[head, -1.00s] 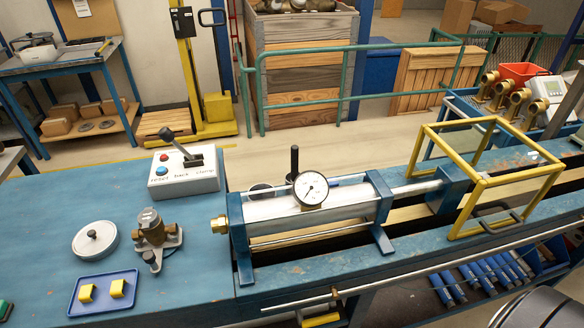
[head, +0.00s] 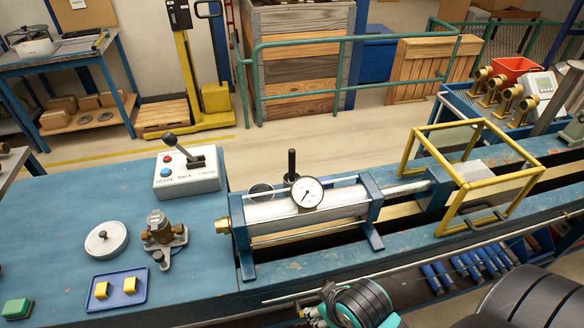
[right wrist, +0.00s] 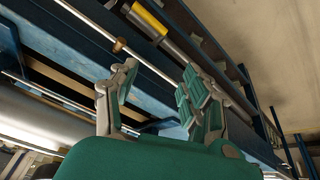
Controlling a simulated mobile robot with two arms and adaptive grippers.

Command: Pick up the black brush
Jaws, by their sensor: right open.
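A dark upright rod-like thing (head: 292,165) stands behind the metal cylinder on the bench; I cannot tell whether it is the black brush. No bristles are clear in either view. My right gripper (head: 328,306), teal and black, shows at the bottom of the head view, in front of the bench's front edge. In the right wrist view its two fingers (right wrist: 160,78) are spread, with nothing between them. They are close to the bench's front side and its long metal rail (right wrist: 145,62). My left gripper is not in view.
The cylinder with its dial gauge (head: 307,192) and the yellow frame (head: 408,168) stand on the bench. A control box (head: 187,180), brass meter (head: 160,228) and blue tray (head: 92,300) are at left. Blue tools (head: 470,265) lie below the bench. A yellow-ended bar (right wrist: 148,20) shows beyond my fingers.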

